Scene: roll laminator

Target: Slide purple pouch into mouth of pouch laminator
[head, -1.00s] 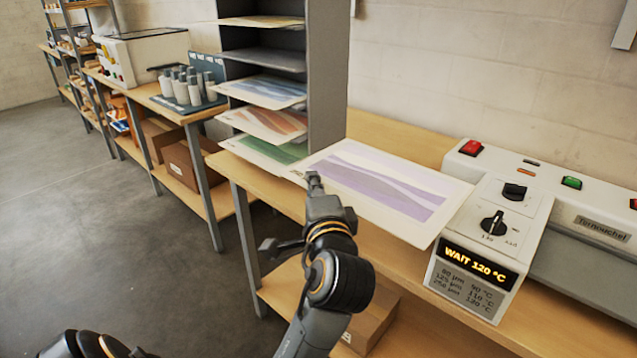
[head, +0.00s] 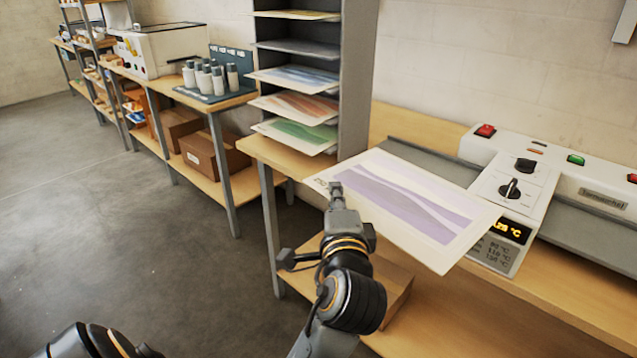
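The purple pouch (head: 418,205) is a pale sheet with purple wave bands. It is held flat above the table, its right corner in front of the laminator's display. The pouch laminator (head: 545,195) is white and grey, at the right, with a red button, a green button, dials and a lit amber display partly hidden by the pouch. I cannot make out its mouth. A grey flat surface (head: 405,150) shows behind the pouch, left of the laminator.
A grey shelf rack (head: 356,75) with several coloured sheets stands left of the pouch. The wooden table (head: 560,300) has bare room in front of the laminator. A cardboard box (head: 398,305) sits below. Another bench (head: 225,102) with bottles stands at the left.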

